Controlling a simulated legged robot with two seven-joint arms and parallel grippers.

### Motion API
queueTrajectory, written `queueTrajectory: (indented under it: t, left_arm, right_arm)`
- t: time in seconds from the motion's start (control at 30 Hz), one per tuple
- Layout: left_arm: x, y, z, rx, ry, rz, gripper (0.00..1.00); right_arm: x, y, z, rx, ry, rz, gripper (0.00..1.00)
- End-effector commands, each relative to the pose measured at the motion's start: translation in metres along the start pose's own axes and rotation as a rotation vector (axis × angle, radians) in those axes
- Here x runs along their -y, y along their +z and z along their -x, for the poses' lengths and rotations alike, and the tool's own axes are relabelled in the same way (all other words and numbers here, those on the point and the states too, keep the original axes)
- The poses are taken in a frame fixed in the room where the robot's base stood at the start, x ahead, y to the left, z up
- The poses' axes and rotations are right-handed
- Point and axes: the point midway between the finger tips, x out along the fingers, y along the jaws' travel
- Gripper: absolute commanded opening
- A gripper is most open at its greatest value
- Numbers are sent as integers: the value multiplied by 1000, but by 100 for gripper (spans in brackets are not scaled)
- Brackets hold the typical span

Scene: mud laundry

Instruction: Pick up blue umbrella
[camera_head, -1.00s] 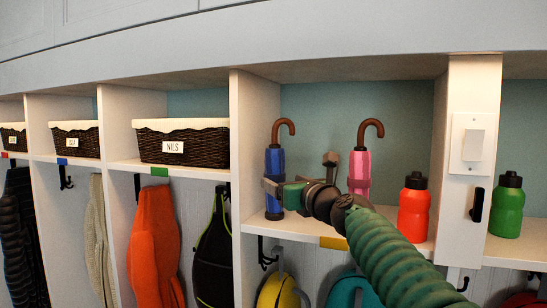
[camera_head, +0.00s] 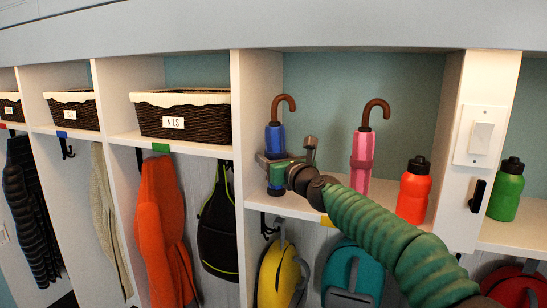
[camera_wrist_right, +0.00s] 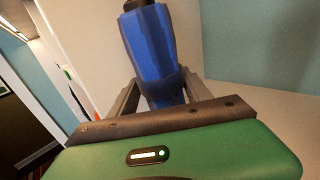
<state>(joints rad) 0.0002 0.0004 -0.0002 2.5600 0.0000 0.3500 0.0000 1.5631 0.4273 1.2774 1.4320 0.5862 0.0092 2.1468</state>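The blue umbrella (camera_head: 275,139), with a curved brown handle on top, stands upright on the shelf of an open cubby. My right gripper (camera_head: 287,155) is at its lower part, with the green hand in front of it. In the right wrist view, the umbrella (camera_wrist_right: 150,52) stands between the two fingers (camera_wrist_right: 160,98), which look spread to either side of it. In the head view, one finger stands clear to the right of the umbrella. The hand hides part of the umbrella's lower end. My left gripper is out of view.
A pink umbrella (camera_head: 363,150) stands right of the blue one, behind my right arm. An orange bottle (camera_head: 413,190) and a green bottle (camera_head: 507,190) stand farther right. A divider (camera_head: 240,110) is close on the left, with the NILS basket (camera_head: 182,116) beyond it.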

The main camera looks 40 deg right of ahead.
Motion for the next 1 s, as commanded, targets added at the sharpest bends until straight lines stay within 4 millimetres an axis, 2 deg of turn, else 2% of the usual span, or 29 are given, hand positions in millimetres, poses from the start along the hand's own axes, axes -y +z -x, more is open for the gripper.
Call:
queueTrajectory:
  t: [0.07,0.4,0.77,1.0]
  left_arm:
    - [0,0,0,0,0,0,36]
    - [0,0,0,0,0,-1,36]
    - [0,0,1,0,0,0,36]
    - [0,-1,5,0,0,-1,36]
  right_arm:
    - [0,0,0,-1,1,-1,44]
    - [0,-1,-1,-2,0,0,0]
    - [-2,2,-1,-2,1,1,0]
    - [-1,28,0,1,1,3,0]
